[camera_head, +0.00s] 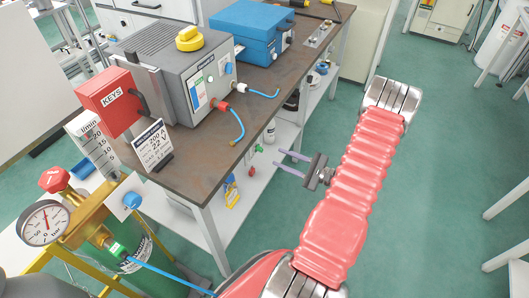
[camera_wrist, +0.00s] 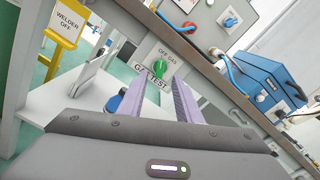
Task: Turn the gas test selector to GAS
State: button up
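The gas test selector (camera_wrist: 159,68) is a green knob on a pale panel in the wrist view. The words OFF and GAS stand above it and GAS TEST below it. I cannot tell which word it points at. My gripper (camera_wrist: 152,84) has its two lilac fingers spread apart, with nothing between them. The selector appears beyond the fingers, between their tips in the picture; I see no clear contact. In the head view my gripper (camera_head: 280,160) is beside the bench's right edge, fingers pointing left. I cannot make out the selector there.
The brown-topped bench (camera_head: 197,170) holds a grey welder (camera_head: 190,75), a red KEYS box (camera_head: 107,102) and a blue case (camera_head: 245,27). A gas regulator with a gauge (camera_head: 43,223) stands at lower left.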

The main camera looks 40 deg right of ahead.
aim_at(261, 150)
jog(key=x, duration=0.7)
jog(key=shift+w+a, duration=0.1)
jog(key=shift+w, duration=0.2)
jog(key=shift+c, duration=0.5)
grip_shut()
jog(key=shift+a, duration=0.25)
jog(key=shift+d, duration=0.1)
